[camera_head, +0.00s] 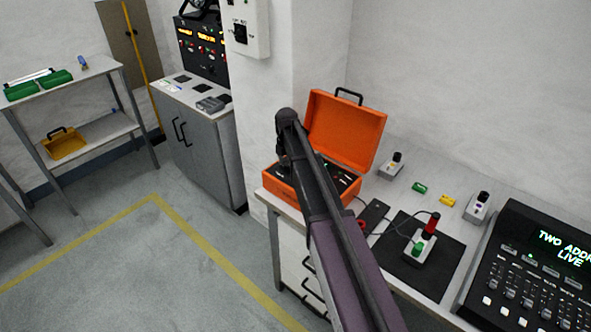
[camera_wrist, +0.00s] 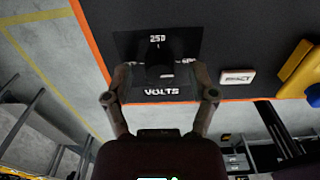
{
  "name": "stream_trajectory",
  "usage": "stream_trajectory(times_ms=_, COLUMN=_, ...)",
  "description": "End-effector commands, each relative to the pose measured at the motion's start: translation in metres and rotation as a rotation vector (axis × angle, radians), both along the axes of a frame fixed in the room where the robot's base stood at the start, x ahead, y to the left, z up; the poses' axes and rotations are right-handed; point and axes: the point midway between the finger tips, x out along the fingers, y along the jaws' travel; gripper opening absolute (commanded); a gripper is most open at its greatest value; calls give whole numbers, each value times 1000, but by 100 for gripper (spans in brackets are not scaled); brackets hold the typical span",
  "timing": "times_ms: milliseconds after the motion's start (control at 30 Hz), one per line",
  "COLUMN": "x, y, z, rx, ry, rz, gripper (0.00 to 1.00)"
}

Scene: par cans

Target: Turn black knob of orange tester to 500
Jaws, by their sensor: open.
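The orange tester (camera_head: 347,128) is an open case with its lid up, on the left end of the bench in the head view. Its dark panel shows in the wrist view with the black knob (camera_wrist: 160,73) on a black plate. "250" is printed above the knob and "VOLTS" below it. A label at the right is partly covered by a finger and hard to read. My gripper (camera_wrist: 161,78) is open, with one finger on each side of the knob. I cannot tell whether they touch it. The knob's pointing direction is unclear. In the head view my arm hides part of the panel.
In the wrist view a white labelled button (camera_wrist: 238,77) and a yellow part (camera_wrist: 301,68) lie right of the knob. In the head view a black mat (camera_head: 448,272) with a small device and a console (camera_head: 535,275) are at the right. Floor at left is clear.

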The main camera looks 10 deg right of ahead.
Motion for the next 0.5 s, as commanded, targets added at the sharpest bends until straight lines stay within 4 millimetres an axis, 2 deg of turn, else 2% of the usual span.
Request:
stream_trajectory(times_ms=100, x=0, y=0, z=14, rx=0, ry=0, rz=11, gripper=74)
stream_trajectory(times_ms=500, x=0, y=0, z=47, rx=0, ry=0, rz=7, gripper=74)
